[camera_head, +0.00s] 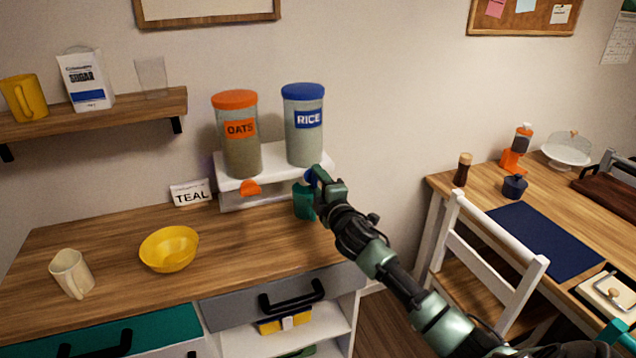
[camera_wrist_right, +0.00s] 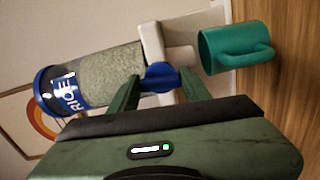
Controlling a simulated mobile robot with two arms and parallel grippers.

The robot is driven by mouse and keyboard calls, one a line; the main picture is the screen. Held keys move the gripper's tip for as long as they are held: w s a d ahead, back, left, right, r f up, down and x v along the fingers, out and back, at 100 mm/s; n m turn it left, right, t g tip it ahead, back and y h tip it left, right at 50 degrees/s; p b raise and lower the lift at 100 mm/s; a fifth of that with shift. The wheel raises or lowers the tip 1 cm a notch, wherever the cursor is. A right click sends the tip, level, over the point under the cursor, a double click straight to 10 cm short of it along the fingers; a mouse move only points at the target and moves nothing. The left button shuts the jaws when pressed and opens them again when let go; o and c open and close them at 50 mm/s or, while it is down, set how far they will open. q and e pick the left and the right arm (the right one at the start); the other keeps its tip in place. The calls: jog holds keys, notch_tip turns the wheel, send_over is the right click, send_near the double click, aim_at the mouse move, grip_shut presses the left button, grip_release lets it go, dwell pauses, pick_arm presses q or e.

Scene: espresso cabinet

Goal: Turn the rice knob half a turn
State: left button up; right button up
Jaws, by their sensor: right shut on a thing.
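The rice canister (camera_head: 304,140) has a blue lid and a blue RICE label. It stands on a white dispenser stand (camera_head: 234,185) beside the orange-lidded oats canister (camera_head: 240,148). In the right wrist view the rice canister (camera_wrist_right: 120,72) lies sideways in the picture, with the blue rice knob (camera_wrist_right: 160,77) below its base. My right gripper (camera_wrist_right: 160,92) is shut on the knob, one finger on each side. In the head view my right gripper (camera_head: 314,178) covers most of the knob. A teal mug (camera_head: 301,203) stands under the knob, also in the right wrist view (camera_wrist_right: 236,48). My left gripper is not in view.
A TEAL card (camera_head: 190,193), a yellow bowl (camera_head: 169,250) and a cream mug (camera_head: 72,273) are on the counter. Its middle front is clear. A white chair (camera_head: 488,250) and a wooden table (camera_head: 463,192) stand to the right.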

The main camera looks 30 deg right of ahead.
jog(key=o, duration=1.4)
jog(key=shift+c, duration=0.2)
jog(key=b+v, duration=0.1)
jog(key=v, duration=0.6)
jog(key=shift+s, duration=0.4)
jog(key=shift+a, duration=0.1)
